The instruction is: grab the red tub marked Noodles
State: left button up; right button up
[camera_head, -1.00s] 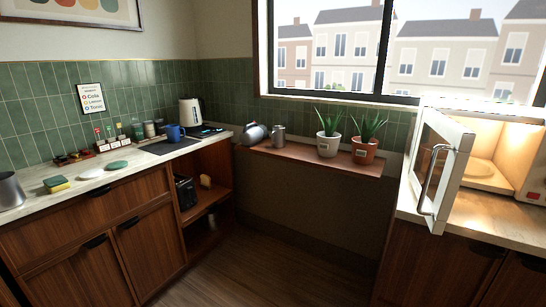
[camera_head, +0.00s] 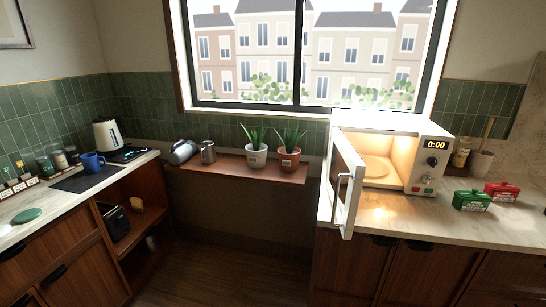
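A red tub (camera_head: 502,191) with a lid and a pale label stands on the right counter, near the right edge of the view. Its label is too small to read. A similar green tub (camera_head: 471,201) stands just left of it and a little nearer to me. Neither of my grippers is in view.
A microwave (camera_head: 390,160) stands left of the tubs, its door (camera_head: 346,185) swung open over the counter edge. A utensil crock (camera_head: 480,163) and a jar (camera_head: 460,153) stand behind. Two potted plants sit on a low shelf (camera_head: 225,163). The floor between counters looks clear.

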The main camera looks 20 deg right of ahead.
aim_at(510, 196)
jog(key=z, duration=2.2)
jog(key=u, duration=0.55)
jog(key=i+l+u, duration=0.2)
jog(key=l, duration=0.15)
jog(key=i+l+u, duration=0.2)
jog(key=l, duration=0.15)
jog(key=i+l+u, duration=0.1)
jog(key=l+u, duration=0.15)
jog(key=i+l+u, duration=0.2)
jog(key=l, duration=0.3)
jog(key=l+u, duration=0.2)
jog(key=l, duration=0.2)
